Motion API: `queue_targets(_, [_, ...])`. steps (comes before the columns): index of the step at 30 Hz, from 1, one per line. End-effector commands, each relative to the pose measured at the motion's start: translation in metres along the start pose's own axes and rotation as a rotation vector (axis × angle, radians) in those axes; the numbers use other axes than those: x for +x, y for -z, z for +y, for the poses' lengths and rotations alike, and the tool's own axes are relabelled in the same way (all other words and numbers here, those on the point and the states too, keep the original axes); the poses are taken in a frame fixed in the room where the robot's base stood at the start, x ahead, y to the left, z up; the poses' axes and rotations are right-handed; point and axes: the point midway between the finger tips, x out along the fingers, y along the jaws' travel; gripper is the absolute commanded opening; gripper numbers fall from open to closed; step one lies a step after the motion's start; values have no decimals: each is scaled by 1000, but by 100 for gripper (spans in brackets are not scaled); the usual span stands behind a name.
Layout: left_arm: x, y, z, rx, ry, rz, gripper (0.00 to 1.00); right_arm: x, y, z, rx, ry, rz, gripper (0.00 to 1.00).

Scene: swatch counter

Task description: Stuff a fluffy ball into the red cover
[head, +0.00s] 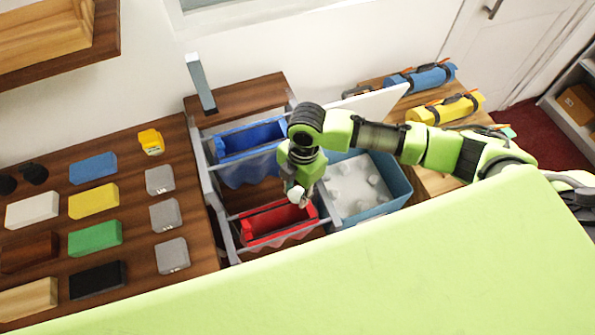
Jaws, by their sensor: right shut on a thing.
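The red cover (268,224) is an open-topped red holder, hung in the lower part of a grey frame at the centre. My right gripper (301,193) points down above its right end. It is shut on a small white fluffy ball (295,194), partly hidden by the fingers. I cannot tell whether the ball touches the cover's rim. More white fluffy balls (349,181) lie in a blue-walled bin (396,183) to the right. My left gripper is not in view.
A blue cover (251,139) hangs behind the red one in the same frame. A grey post (201,84) stands at the frame's back left. Coloured blocks (94,236) cover the wooden counter at left. Rolled blue and yellow bundles (446,108) lie at back right.

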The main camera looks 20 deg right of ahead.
Motion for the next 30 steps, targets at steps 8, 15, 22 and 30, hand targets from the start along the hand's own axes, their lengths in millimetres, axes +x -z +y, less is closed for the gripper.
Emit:
queue_targets(8, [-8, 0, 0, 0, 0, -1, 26, 10, 4, -6, -117, 8, 3, 23])
queue_targets(15, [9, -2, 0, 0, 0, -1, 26, 26, 2, -6, -119, 8, 3, 23])
queue_targets(22, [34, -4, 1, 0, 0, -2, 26, 51, -1, -6, -118, 8, 2, 23])
queue_targets(30, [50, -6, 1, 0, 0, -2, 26, 66, -3, -6, -117, 8, 2, 23])
